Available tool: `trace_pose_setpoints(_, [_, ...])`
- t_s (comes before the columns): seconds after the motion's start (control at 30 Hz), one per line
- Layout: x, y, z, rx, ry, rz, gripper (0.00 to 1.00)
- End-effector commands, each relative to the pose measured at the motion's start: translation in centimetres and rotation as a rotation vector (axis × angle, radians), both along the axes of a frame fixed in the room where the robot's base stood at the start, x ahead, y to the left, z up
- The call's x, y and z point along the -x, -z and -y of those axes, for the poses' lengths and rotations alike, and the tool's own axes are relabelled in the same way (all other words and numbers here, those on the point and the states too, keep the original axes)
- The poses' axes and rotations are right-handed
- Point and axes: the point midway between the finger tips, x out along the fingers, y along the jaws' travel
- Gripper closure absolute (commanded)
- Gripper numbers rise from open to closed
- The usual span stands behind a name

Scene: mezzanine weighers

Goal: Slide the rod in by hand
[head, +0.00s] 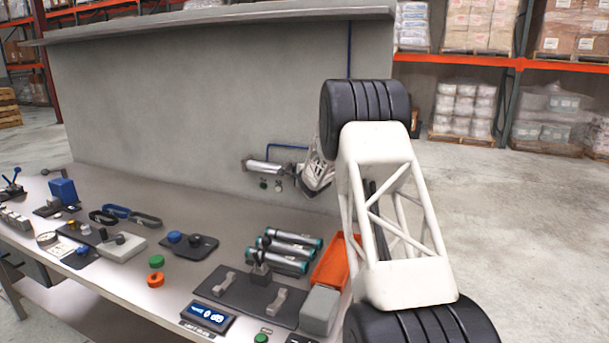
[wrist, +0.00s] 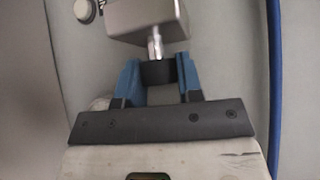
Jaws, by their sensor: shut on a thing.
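A grey cylinder body (head: 265,167) is mounted low on the grey wall panel. In the wrist view its metal end block (wrist: 147,20) is at the top, and a short silver rod (wrist: 155,44) comes out of it towards me. The rod ends in a black knob (wrist: 157,73). My gripper (wrist: 158,76) has its two blue fingers on either side of the knob, shut on it. In the head view my gripper (head: 296,170) is at the right end of the cylinder, small and partly hidden by my arm.
A blue pipe (head: 287,147) runs along the panel just above the cylinder. Below, the bench holds teal-ended cylinders (head: 290,243), an orange tray (head: 332,262), a black plate with handles (head: 235,290) and several buttons. A round white fitting (wrist: 84,10) is left of the block.

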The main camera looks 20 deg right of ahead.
Motion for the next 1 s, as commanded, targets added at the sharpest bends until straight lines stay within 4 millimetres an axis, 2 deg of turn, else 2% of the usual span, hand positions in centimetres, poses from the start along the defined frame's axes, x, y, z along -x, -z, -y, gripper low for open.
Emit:
trace_pose_setpoints(0.23, [-0.2, -0.1, -0.3, 0.0, -0.004, 0.003, 1.0])
trace_pose_setpoints(0.27, [-0.2, -0.1, -0.3, 0.0, -0.004, 0.003, 0.63])
trace_pose_setpoints(0.4, [-0.2, -0.1, -0.3, 0.001, -0.003, 0.002, 0.41])
trace_pose_setpoints(0.77, [0.0, -0.1, -0.2, 0.0, -0.002, 0.001, 0.41])
trace_pose_setpoints(1.0, [0.9, -0.2, -0.2, 0.0, -0.002, 0.001, 0.41])
